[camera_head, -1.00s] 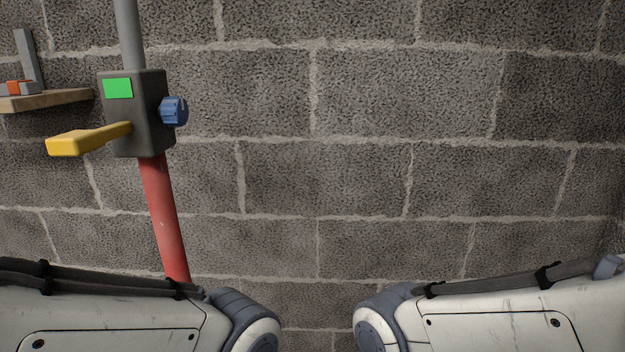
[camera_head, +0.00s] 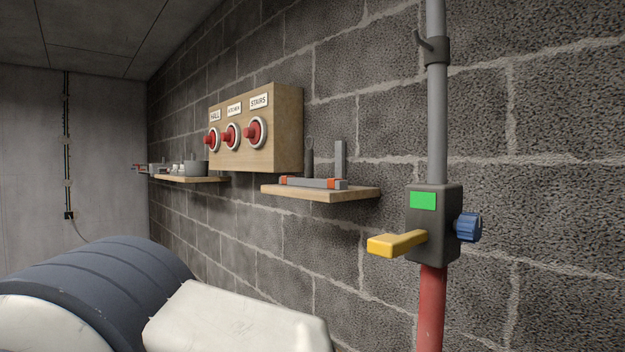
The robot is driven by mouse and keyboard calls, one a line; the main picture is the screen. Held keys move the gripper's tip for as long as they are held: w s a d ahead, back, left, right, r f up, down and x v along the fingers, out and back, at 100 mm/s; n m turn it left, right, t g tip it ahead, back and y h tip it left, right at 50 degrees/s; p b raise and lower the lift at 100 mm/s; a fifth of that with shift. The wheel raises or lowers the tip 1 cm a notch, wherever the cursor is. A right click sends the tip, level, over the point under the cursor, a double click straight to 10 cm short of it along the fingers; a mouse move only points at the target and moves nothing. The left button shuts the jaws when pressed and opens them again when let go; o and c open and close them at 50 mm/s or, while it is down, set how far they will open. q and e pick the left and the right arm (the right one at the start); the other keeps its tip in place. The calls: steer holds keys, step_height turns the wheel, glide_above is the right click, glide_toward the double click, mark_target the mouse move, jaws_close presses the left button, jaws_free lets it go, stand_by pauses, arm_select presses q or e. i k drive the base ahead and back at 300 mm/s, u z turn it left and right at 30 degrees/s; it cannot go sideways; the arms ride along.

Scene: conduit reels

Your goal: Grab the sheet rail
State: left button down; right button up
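I cannot make out anything that is clearly a sheet rail in this view. Neither of my grippers is in view; only a white and blue-grey part of my own arm fills the lower left. A wooden shelf (camera_head: 335,194) on the block wall carries a grey bar with orange ends (camera_head: 308,183), an upright grey piece (camera_head: 340,160) and a dark upright item (camera_head: 309,158).
A dark box (camera_head: 435,245) with a green label, yellow lever (camera_head: 396,243) and blue knob (camera_head: 468,227) sits on a grey-and-red pipe (camera_head: 431,305). A wooden panel (camera_head: 288,130) holds three red reels or knobs. A farther shelf (camera_head: 195,179) holds small items.

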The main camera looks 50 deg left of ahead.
mark_target(309, 181)
steer(key=k, duration=0.5)
steer(key=u, duration=2.75)
steer(key=i, duration=2.3)
steer(key=z, duration=1.75)
